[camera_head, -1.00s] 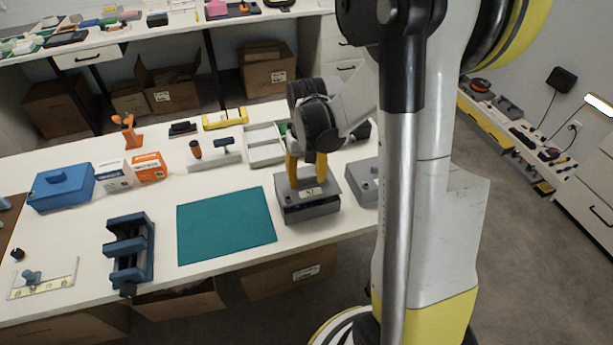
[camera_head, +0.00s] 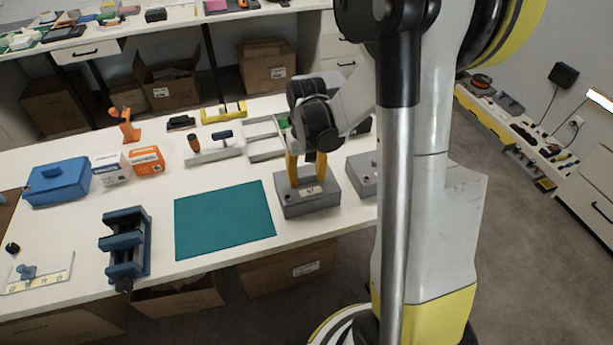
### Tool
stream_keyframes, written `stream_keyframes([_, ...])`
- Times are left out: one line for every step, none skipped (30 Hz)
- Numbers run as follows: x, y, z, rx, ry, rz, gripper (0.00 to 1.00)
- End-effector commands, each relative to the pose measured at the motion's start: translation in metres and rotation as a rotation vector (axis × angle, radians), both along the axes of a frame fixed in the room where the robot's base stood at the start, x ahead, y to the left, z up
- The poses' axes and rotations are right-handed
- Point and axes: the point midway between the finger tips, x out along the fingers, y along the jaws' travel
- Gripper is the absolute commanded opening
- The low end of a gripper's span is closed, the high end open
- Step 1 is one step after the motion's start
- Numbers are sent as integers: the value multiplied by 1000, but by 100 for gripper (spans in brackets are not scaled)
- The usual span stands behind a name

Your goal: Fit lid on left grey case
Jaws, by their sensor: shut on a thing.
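The left grey case (camera_head: 307,207) stands on the white table, to the right of the green mat. Its grey lid (camera_head: 327,196) sits on top of it, and I see no clear gap between them. My gripper (camera_head: 306,180), with yellow fingers, points down and is shut on the lid near its middle. The fingers hide part of the lid's top and the knob or handle between them. A second grey case (camera_head: 362,175) stands just to the right, with its right side hidden behind my arm.
The green mat (camera_head: 225,219) lies left of the case. A grey divided tray (camera_head: 263,139) is behind it. A blue vise (camera_head: 125,245), a blue box (camera_head: 57,183) and an orange box (camera_head: 147,160) stand further left. The table's front edge is close to the case.

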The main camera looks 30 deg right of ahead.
Motion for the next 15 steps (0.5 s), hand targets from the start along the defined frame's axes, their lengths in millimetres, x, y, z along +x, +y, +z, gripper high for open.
stream_keyframes([0, 0, -3, 0, 0, 0, 14])
stream_keyframes([0, 0, -3, 0, 0, 0, 14])
stream_keyframes([0, 0, -4, 0, 0, 0, 14])
stream_keyframes([0, 0, -4, 0, 0, 0, 54])
stream_keyframes([0, 0, -3, 0, 0, 0, 63])
stream_keyframes([0, 0, -3, 0, 0, 0, 73])
stream_keyframes([0, 0, -3, 0, 0, 0, 73])
stream_keyframes([0, 0, -3, 0, 0, 0, 73])
stream_keyframes([0, 0, -3, 0, 0, 0, 73])
stream_keyframes([0, 0, -3, 0, 0, 0, 73])
stream_keyframes([0, 0, -3, 0, 0, 0, 73])
stream_keyframes([0, 0, -3, 0, 0, 0, 73])
stream_keyframes([0, 0, -3, 0, 0, 0, 73])
stream_keyframes([0, 0, -3, 0, 0, 0, 73])
stream_keyframes([0, 0, -2, 0, 0, 0, 73])
